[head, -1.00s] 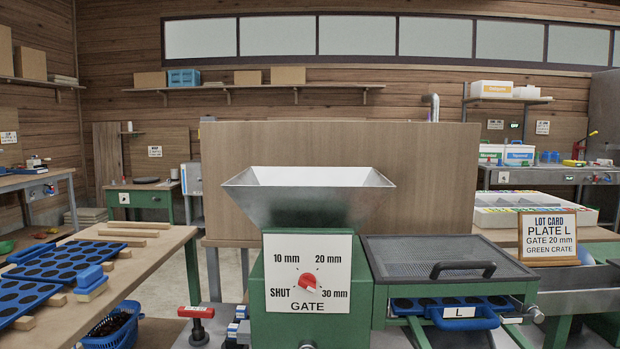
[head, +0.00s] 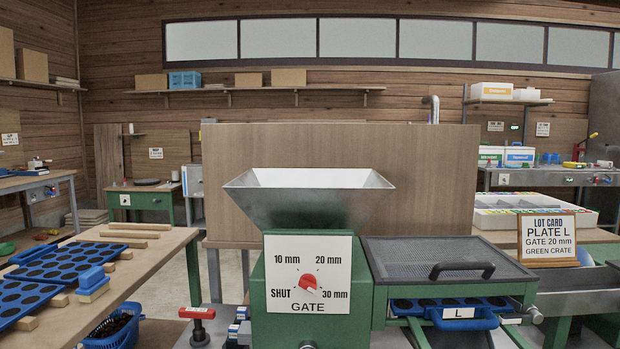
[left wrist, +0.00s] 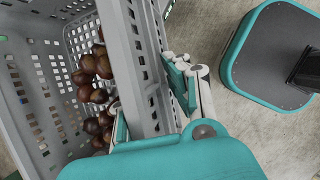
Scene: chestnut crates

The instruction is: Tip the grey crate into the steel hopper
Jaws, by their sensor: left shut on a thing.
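The grey crate (left wrist: 132,60) is a perforated plastic crate, seen in the left wrist view with several brown chestnuts (left wrist: 95,68) inside. My left gripper (left wrist: 150,98) is shut on the crate's side wall, one finger inside and one outside. The steel hopper (head: 308,200) stands in the middle of the head view, wide-mouthed, on a green machine (head: 257,300). No chestnuts show at its mouth. The crate and both grippers are outside the head view. My right gripper is in neither view.
A gate dial (head: 307,283) with a red knob is on the machine's front. A mesh cover (head: 430,255) and a blue plate marked L (head: 460,313) are at its right. A lot card (head: 547,238) stands further right. The left bench (head: 150,262) holds blue plates.

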